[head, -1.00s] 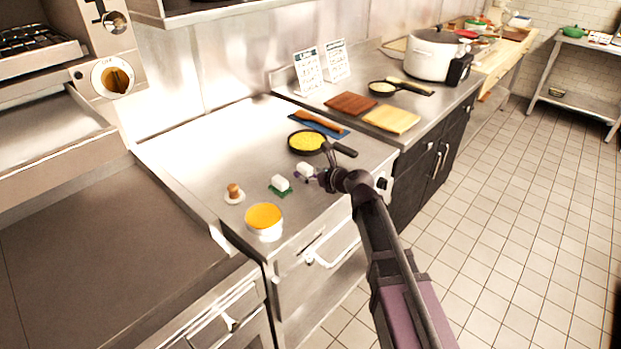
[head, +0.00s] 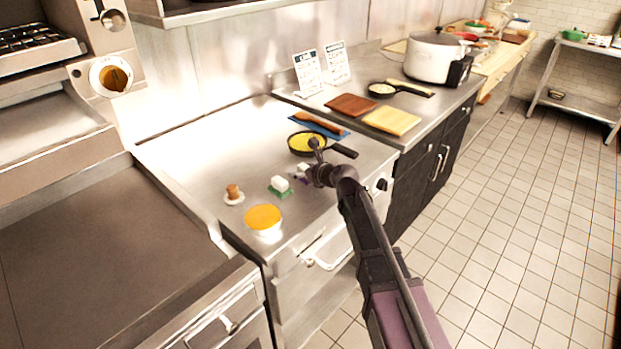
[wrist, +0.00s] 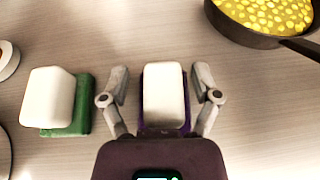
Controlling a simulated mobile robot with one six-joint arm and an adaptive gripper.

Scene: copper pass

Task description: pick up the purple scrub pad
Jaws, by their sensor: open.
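The purple scrub pad (wrist: 153,72) lies on the steel counter with a white block (wrist: 164,97) on top, so only its purple edges show in the wrist view. In the head view the white block (head: 302,168) and a sliver of the purple pad (head: 301,180) show just left of my gripper. My gripper (wrist: 160,92) is open, with one finger on each side of the pad and block in the wrist view. Whether the fingers touch them I cannot tell. In the head view my wrist hides part of the pad.
A green pad (wrist: 70,121) with a white block (wrist: 48,97) lies to the left. A dark pan of yellow food (head: 307,143) is close behind. A bowl with an orange top (head: 263,217) and a small brown item on a white dish (head: 234,196) stand further left.

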